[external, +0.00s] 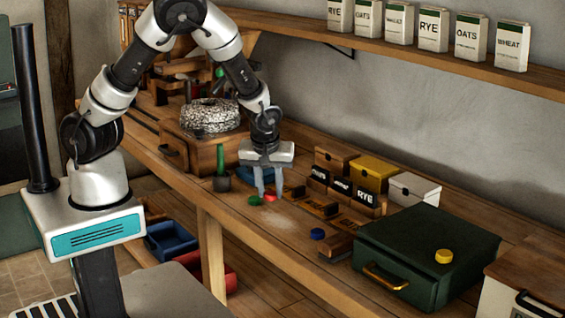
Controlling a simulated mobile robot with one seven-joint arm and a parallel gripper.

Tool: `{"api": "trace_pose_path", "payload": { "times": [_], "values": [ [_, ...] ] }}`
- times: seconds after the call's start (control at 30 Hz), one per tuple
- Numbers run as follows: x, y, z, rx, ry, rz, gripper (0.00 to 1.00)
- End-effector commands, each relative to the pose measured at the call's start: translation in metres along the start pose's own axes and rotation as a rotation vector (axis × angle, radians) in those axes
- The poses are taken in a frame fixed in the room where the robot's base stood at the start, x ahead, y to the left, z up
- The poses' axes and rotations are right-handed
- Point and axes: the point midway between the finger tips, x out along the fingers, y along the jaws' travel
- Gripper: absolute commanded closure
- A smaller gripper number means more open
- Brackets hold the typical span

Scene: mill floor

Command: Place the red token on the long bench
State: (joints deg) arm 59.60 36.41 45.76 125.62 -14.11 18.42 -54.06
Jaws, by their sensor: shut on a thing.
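The long bench (275,232) runs along the wall from the back left to the front right. My gripper (268,194) points down over the middle of the bench and is shut on the red token (271,198). The red token is small and shows at the fingertips, partly hidden by them. It is at or just above the bench top; I cannot tell whether it touches.
A green token (254,200) lies just left of the fingertips. A blue token (317,234) lies to the right, and a yellow token (443,256) sits on a dark green case (425,245). Clear wood lies in front.

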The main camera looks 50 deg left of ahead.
Motion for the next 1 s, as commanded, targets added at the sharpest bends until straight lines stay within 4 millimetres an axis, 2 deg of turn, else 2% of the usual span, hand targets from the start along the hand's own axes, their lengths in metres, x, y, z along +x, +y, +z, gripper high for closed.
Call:
{"api": "trace_pose_path", "payload": {
  "times": [0.03,0.1,0.37,0.57,0.93,0.97,1.0],
  "values": [
    [0.013,-0.001,0.005,-0.001,0.0,-0.004,0.93],
    [0.025,-0.001,0.01,0.001,0.0,-0.004,0.93],
    [0.045,0.0,0.019,0.001,-0.001,-0.001,0.93],
    [0.071,0.0,0.029,0.002,0.0,-0.002,0.93],
    [0.076,0.001,0.032,0.001,-0.001,0.001,0.93],
    [0.076,0.001,0.032,0.001,-0.001,0.001,0.71],
    [0.075,0.001,0.032,0.001,-0.001,0.001,0.64]
  ]
}}
